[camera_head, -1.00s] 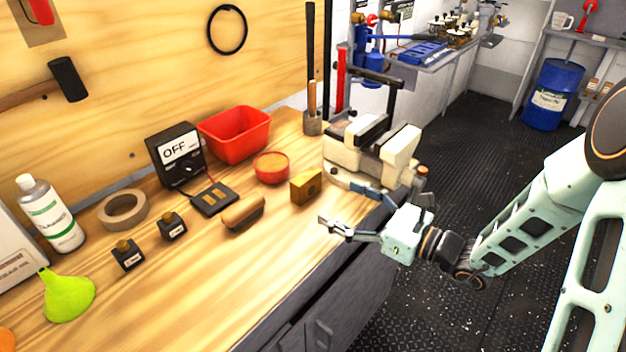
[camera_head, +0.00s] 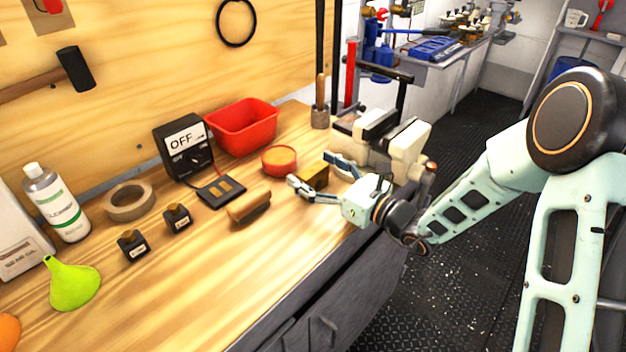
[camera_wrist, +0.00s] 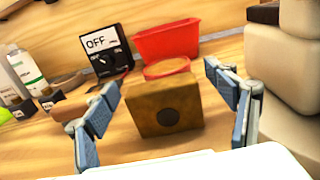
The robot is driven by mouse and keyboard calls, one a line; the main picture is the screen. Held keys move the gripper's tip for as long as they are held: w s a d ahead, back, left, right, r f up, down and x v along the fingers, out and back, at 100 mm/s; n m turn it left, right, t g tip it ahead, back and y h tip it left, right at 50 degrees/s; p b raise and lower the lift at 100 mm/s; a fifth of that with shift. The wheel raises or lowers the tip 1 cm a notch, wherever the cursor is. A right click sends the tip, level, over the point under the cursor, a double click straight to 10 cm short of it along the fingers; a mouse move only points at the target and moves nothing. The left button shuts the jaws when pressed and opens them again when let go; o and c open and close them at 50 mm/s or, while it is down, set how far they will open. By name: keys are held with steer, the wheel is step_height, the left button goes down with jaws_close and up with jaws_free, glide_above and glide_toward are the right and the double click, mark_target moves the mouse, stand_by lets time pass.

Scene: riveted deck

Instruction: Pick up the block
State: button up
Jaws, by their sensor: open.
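The block is a brownish-yellow cube with a dark round hole in its face. In the wrist view the block (camera_wrist: 163,96) stands on the bench between my two open fingers, a little ahead of them, with a gap on each side. In the head view the block (camera_head: 316,177) is partly hidden by my gripper (camera_head: 311,176). My gripper also shows in the wrist view (camera_wrist: 160,105), with blue-padded fingers spread wide and nothing held.
A red round tin (camera_head: 279,160) and a red bin (camera_head: 243,126) stand behind the block. A cream vise (camera_head: 400,148) is close on the right. The bench front (camera_head: 230,290) is clear.

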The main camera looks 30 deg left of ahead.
steer(key=shift+a, duration=0.1)
steer(key=shift+c, duration=0.3)
steer(key=c, duration=1.5)
steer(key=shift+r, duration=0.1)
steer(key=shift+c, duration=0.5)
steer(key=shift+r, duration=0.1)
